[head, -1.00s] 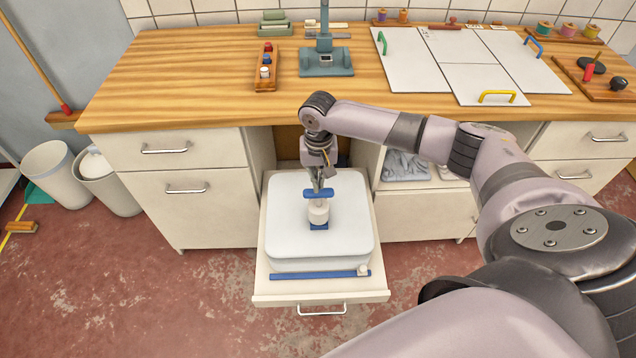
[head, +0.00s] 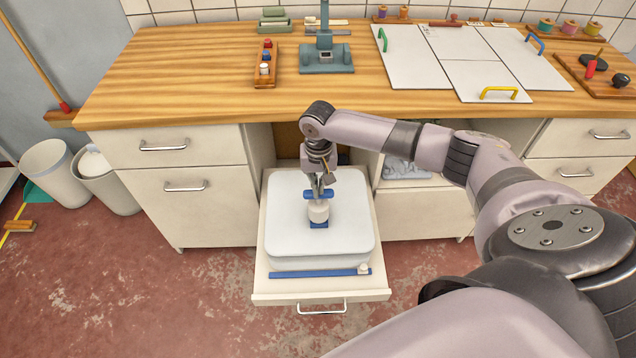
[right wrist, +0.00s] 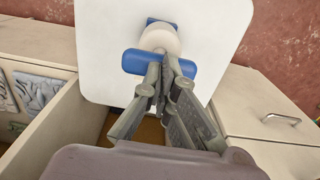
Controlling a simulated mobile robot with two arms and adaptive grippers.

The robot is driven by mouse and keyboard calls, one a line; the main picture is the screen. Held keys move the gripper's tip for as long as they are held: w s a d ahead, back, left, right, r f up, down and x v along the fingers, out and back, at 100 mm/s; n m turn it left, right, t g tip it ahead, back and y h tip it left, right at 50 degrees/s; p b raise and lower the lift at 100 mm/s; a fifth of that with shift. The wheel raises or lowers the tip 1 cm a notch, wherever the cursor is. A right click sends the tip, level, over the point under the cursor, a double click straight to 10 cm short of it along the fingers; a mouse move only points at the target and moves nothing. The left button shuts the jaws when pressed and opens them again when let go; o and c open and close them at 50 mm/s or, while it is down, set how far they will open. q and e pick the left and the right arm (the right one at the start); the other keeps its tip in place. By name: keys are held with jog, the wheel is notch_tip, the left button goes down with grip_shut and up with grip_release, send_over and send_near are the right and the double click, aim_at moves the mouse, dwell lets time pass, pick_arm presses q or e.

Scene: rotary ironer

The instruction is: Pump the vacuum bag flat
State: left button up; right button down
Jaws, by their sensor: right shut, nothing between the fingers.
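The vacuum bag (head: 285,228) is a thick, pale, puffy slab lying on the pulled-out drawer tray, with a blue strip (head: 312,274) along its front edge. A white pump (head: 318,211) with a blue handle (head: 319,194) and a blue foot stands on top of the bag. My right gripper (head: 319,188) points down at the pump handle from above, its fingers shut with nothing between them. In the right wrist view the fingertips (right wrist: 166,62) are close to the blue handle (right wrist: 140,62); I cannot tell whether they touch it. My left gripper is not in view.
The drawer (head: 322,297) stands out from under the wooden worktop (head: 200,75), with open floor before it. Cabinets flank it. The worktop holds a grey press-like stand (head: 326,60), a small peg rack (head: 265,66) and white panels (head: 425,60). Bins stand at left.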

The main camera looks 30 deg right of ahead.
jog(key=shift+f+b, duration=0.7)
jog(key=shift+f, duration=1.2)
jog(key=shift+r, duration=0.15)
jog(key=shift+r+p, duration=2.2)
jog(key=shift+p, duration=0.7)
jog(key=shift+f, duration=0.1)
